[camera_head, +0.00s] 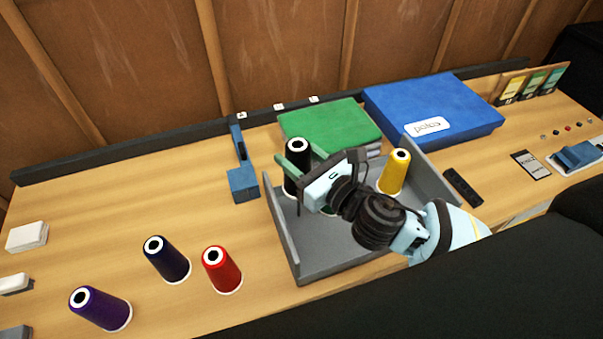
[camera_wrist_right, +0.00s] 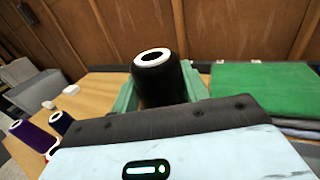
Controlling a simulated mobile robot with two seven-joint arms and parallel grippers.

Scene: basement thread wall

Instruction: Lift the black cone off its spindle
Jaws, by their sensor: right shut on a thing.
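The black cone (camera_head: 298,151) of thread, with a white ring on top, stands at the back left of the grey tray (camera_head: 281,222). It also shows large and near in the right wrist view (camera_wrist_right: 155,80). My right gripper (camera_head: 297,166) is shut on the black cone, with a green finger on each side of it. The cone's base and any spindle under it are hidden behind the gripper, so I cannot tell if it is raised. My left gripper is in neither view.
A yellow cone (camera_head: 395,172) stands in the tray right of my right arm. Navy (camera_head: 167,260), red (camera_head: 222,270) and purple (camera_head: 101,309) cones stand on the bench at left. A green stack (camera_head: 330,130) and blue box (camera_head: 432,108) lie behind. A blue block (camera_head: 243,184) stands left of the tray.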

